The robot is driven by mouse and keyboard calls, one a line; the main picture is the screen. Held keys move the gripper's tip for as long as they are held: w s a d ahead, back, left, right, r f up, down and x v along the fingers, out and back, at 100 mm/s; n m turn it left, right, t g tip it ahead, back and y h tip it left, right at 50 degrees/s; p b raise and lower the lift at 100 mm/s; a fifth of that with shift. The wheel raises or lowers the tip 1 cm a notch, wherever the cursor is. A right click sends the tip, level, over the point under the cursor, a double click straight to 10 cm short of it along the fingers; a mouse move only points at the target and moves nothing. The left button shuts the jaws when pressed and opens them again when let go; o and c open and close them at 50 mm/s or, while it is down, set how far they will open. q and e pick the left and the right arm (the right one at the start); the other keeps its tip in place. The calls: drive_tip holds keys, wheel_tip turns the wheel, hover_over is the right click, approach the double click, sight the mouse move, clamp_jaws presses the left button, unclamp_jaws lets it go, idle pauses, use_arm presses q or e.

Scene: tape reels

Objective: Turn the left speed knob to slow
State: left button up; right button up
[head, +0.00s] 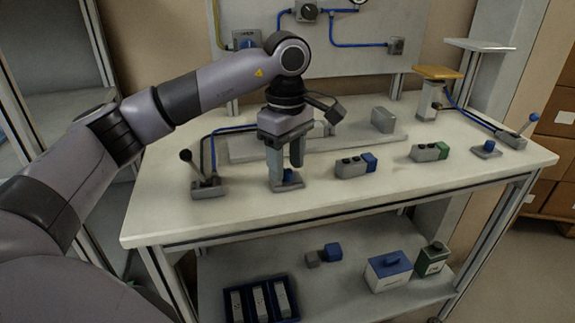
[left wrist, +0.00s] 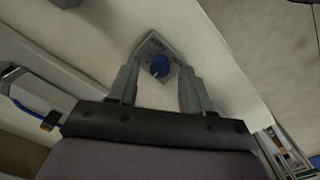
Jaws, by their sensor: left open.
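The left speed knob (left wrist: 159,67) is a round blue knob on a small grey base plate (left wrist: 150,46). In the head view the knob (head: 290,177) shows low on the table, partly hidden by my gripper. My left gripper (head: 285,176) points down over it with its fingers apart. In the left wrist view the open fingers of my left gripper (left wrist: 159,82) stand to either side of the knob, with gaps between. A second blue knob (head: 489,146) sits on a grey base at the right of the table. My right gripper is not in view.
A lever with a black ball (head: 186,156) stands just left of my gripper. Grey blocks with blue (head: 369,161) and green (head: 443,149) ends lie to the right. A yellow-topped post (head: 436,73) stands at the back right. The table front (head: 330,198) is clear.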

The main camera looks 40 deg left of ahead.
use_arm(q)
drive_tip(key=shift+f, duration=0.6)
clamp_jaws()
